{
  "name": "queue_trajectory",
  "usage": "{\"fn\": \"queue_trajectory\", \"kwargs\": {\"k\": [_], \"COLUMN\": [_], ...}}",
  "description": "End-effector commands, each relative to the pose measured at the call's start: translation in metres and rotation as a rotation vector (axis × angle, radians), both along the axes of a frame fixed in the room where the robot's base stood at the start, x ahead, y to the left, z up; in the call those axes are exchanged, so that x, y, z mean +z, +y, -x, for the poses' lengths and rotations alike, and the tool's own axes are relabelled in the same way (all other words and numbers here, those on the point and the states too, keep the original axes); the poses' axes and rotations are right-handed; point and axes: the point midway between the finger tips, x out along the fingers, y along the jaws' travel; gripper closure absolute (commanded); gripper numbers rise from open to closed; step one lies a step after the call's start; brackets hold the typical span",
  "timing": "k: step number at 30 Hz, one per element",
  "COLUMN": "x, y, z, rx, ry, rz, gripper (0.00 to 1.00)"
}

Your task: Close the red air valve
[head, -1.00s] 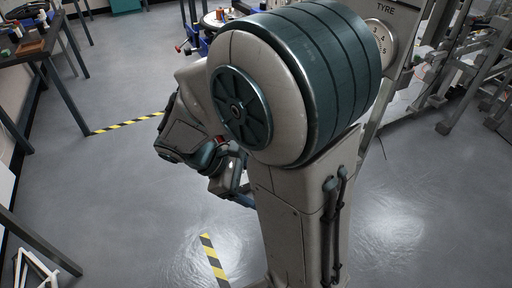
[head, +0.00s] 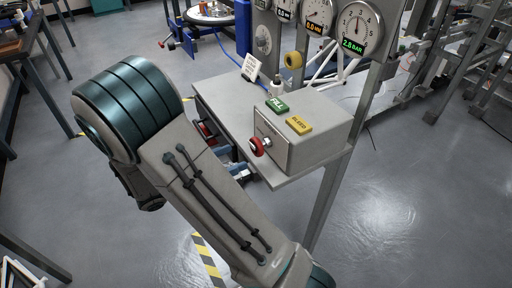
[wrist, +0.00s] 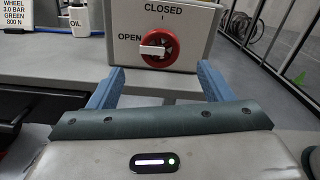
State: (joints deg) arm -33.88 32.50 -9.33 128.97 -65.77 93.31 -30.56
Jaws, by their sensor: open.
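The red air valve (head: 258,147) is a round red knob on the front of a grey box (head: 312,150) on a bench. In the wrist view the valve (wrist: 165,57) shows a pale bar lying roughly level, its end towards the OPEN label at left. CLOSED is printed above the knob. My gripper (wrist: 158,78) is open and empty, its two blue fingers apart on either side below the knob, short of the box front. In the head view my arm hides most of the gripper.
The grey bench top (head: 222,92) carries a small sign (head: 251,67), and the box has green FILL (head: 277,105) and yellow BLEED (head: 299,125) buttons. A gauge (head: 356,28) reading 2.8 BAR hangs above. An oil bottle (wrist: 79,19) stands left of the box.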

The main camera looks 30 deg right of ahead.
Motion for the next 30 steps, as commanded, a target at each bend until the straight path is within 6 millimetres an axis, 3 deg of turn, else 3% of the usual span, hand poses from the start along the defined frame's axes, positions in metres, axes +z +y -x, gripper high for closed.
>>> {"fn": "queue_trajectory", "kwargs": {"k": [6,12,25,26,30], "x": [0.0,0.0,0.0,0.0,0.0], "y": [-0.047,-0.075,-0.085,-0.085,-0.085], "z": [-0.001,-0.002,-0.003,-0.003,-0.003], "rx": [-0.005,-0.003,-0.001,-0.001,-0.001], "ry": [0.0,-0.002,-0.001,-0.001,-0.001], "rz": [-0.001,0.0,-0.002,-0.002,-0.002], "gripper": [0.27,0.27,0.27,0.32,0.71]}}
